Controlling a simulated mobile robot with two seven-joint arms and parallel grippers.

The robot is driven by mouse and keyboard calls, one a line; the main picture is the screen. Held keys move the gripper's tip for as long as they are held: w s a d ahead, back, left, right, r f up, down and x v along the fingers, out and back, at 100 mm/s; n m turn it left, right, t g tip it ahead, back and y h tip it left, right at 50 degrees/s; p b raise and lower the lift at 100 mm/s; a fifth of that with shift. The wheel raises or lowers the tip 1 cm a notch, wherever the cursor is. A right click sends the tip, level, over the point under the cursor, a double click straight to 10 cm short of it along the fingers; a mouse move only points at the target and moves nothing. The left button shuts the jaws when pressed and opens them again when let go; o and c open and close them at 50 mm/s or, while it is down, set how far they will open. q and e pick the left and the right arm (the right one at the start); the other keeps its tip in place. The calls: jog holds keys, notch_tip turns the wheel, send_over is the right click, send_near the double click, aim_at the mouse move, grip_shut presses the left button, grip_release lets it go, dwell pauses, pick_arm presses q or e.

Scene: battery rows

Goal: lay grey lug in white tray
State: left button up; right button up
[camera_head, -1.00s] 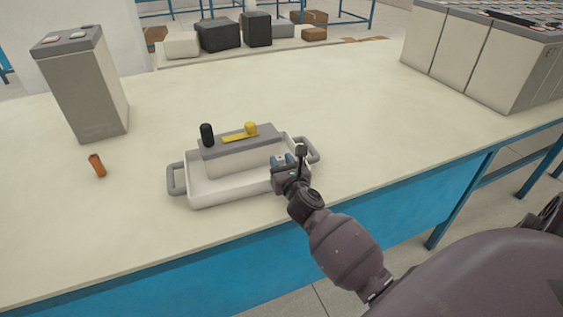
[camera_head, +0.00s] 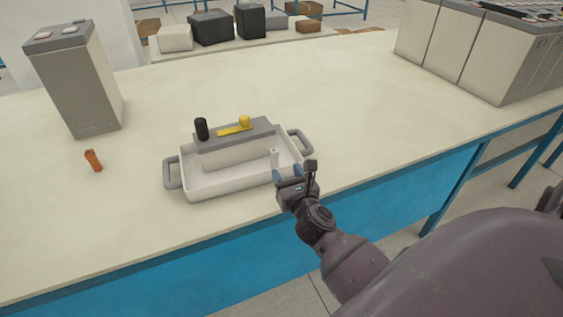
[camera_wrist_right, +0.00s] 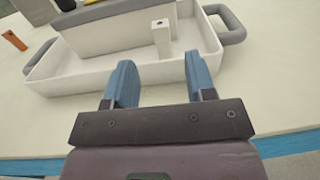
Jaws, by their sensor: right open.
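The white tray (camera_head: 225,191) with grey side handles sits on the bench. A small pale grey lug (camera_head: 274,158) with a hole near its top stands upright inside the tray at its right end; in the right wrist view the lug (camera_wrist_right: 161,38) stands ahead of the fingers. My right gripper (camera_head: 287,174) is open and empty, just outside the tray's front right edge. Its blue fingers (camera_wrist_right: 158,70) are apart and clear of the lug. My left gripper is not in view.
A grey-topped box (camera_head: 235,150) with a black post and a yellow strip occupies the tray's back part. An orange-brown piece (camera_head: 93,160) lies left of the tray. A tall battery (camera_head: 75,85) stands behind it. More batteries stand right. The bench behind the tray is clear.

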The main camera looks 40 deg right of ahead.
jog(key=v, duration=0.3)
jog(key=shift+s, duration=0.2)
jog(key=s+a+f+m+g+y, duration=0.2)
jog(key=s+f+m, duration=0.5)
jog(key=m, duration=0.8)
jog(key=s+a+f+m+g+y, duration=0.3)
jog(key=s+f+m, duration=0.5)
jog(key=m, duration=0.8)
jog(key=s+a+g, duration=0.1)
jog(key=s+a, duration=0.1)
jog(key=s, duration=0.1)
jog(key=shift+s+a, duration=0.2)
jog(key=shift+s, duration=0.05)
